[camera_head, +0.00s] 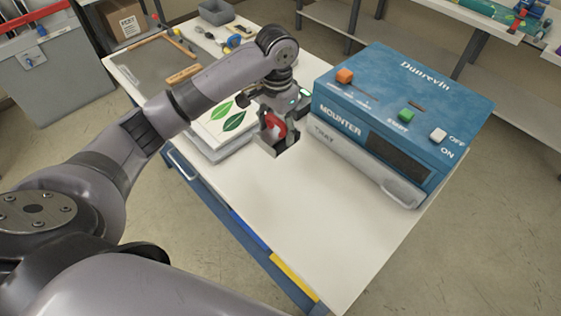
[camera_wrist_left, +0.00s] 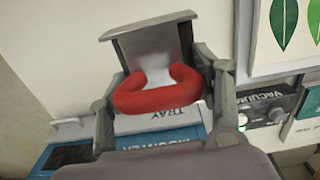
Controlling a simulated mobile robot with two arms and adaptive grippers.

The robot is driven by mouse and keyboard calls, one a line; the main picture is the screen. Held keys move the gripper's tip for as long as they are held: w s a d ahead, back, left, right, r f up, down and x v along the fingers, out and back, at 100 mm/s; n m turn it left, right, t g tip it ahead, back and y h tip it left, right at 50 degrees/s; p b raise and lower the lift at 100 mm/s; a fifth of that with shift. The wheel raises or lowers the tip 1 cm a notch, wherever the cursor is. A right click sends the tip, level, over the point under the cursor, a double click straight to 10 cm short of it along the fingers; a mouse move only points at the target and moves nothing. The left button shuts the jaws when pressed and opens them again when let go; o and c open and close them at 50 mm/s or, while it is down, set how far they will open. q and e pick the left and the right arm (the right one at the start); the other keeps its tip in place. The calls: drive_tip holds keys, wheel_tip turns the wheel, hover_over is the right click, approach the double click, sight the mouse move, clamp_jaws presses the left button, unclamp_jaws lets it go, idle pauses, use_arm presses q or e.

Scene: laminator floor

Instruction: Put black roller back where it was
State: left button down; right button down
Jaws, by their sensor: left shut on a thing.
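My left gripper (camera_head: 275,134) hangs above the white table, in front of the blue mounter. It is shut on a tool with a curved red part, which shows in the left wrist view as the red-handled tool (camera_wrist_left: 158,98). A flat grey piece shows beyond the red part there. I cannot tell whether this tool is the black roller; no black roller is plainly visible. In the head view the tool appears raised off the tabletop. My right gripper is out of view.
The blue mounter (camera_head: 405,95) with its tray front stands right of the gripper. A leaf picture (camera_head: 226,120) lies to the left. Small tools (camera_head: 232,42) and a wooden-edged frame (camera_head: 150,63) are at the back. The white table's front (camera_head: 305,230) is clear.

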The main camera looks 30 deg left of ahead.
use_arm(q)
wheel_tip(320, 180, down, 9)
drive_tip(key=shift+f+p, duration=0.1)
drive_tip(key=shift+p, duration=0.55)
wheel_tip(320, 180, down, 3)
drive_tip(key=shift+f+p, duration=0.2)
drive_tip(key=shift+p, duration=0.1)
drive_tip(key=shift+f, duration=0.25)
drive_tip(key=shift+f, duration=0.1)
